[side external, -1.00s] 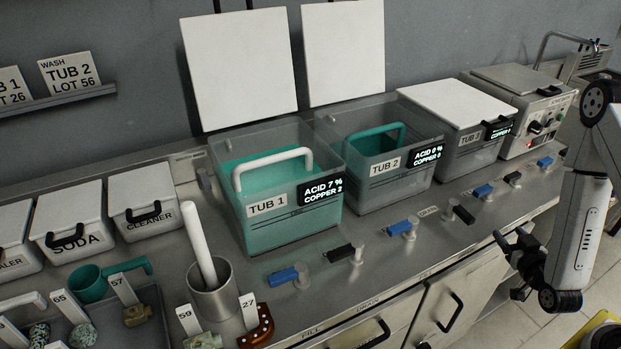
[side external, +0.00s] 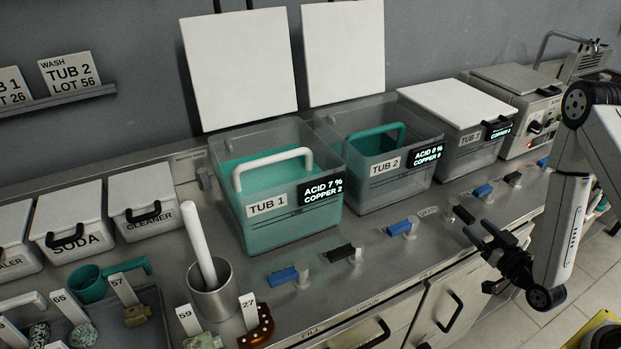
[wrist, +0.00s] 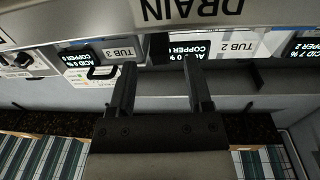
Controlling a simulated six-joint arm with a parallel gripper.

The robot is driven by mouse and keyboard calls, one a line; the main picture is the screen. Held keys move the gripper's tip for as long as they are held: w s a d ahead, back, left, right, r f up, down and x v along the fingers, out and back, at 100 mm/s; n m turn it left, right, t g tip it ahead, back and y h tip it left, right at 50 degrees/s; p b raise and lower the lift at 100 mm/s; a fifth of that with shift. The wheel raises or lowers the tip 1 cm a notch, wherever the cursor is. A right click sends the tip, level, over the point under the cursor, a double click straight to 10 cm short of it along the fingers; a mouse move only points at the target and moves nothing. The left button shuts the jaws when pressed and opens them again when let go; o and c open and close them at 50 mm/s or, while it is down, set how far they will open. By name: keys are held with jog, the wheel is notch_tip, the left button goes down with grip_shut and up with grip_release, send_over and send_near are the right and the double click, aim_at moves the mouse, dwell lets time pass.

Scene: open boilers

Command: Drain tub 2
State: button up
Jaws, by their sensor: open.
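Tub 2 (side external: 395,188) is a clear open tub in the middle of the bench, its white lid upright behind it. A teal handle (side external: 374,138) shows inside; its liquid level is hard to tell. Its display (side external: 428,154) reads acid 0 %; the copper figure is too small to read surely. In front are a blue-handled valve (side external: 401,228) and a black-handled valve (side external: 463,214), the black one near the DRAIN lettering. My gripper (side external: 475,231) is open and empty, off the bench's front edge near the black valve. The wrist view shows the open fingers (wrist: 160,62) and upside-down DRAIN lettering (wrist: 195,10).
Tub 1 (side external: 290,215), with teal liquid, stands left, with its own blue (side external: 286,275) and black (side external: 342,253) valves. Tub 3 (side external: 470,150) is lidded on the right, with a blue valve (side external: 483,190) close to my gripper. Cabinet handles project below the bench edge.

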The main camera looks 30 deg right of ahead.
aim_at(457, 208)
jog(key=shift+w+d, duration=0.15)
jog(key=shift+w, duration=1.35)
jog(key=shift+w+d, duration=0.1)
jog(key=shift+w, duration=1.4)
grip_shut()
